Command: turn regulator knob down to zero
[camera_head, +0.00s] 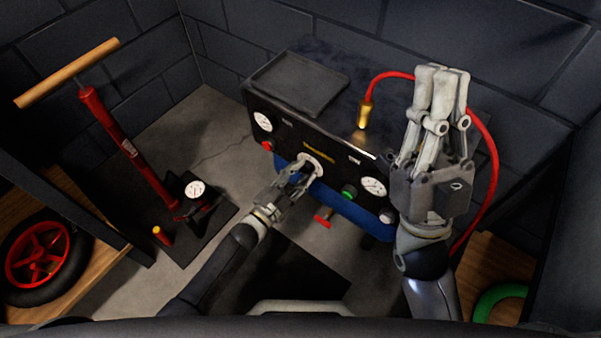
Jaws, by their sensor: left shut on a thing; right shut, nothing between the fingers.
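A black compressor panel (337,157) faces me above a blue tank (352,208). The regulator knob (316,163) is a pale round part at the panel's middle, partly hidden by my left gripper. My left gripper (303,172) is shut on the regulator knob, its fingers reaching up to the panel from below left. The knob's setting cannot be read. My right gripper (441,72) is shut and empty, pointing up in front of the compressor's right side. White gauges sit at the panel's left (263,121) and right (374,187); their needles are too small to read.
A green button (348,191) and red tap (323,221) are near my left gripper. A red hose (487,135) loops behind my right gripper from a brass fitting (364,115). A red floor pump (125,150) stands left, beside a shelved wheel (40,258). A grey tray (298,83) lies on top.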

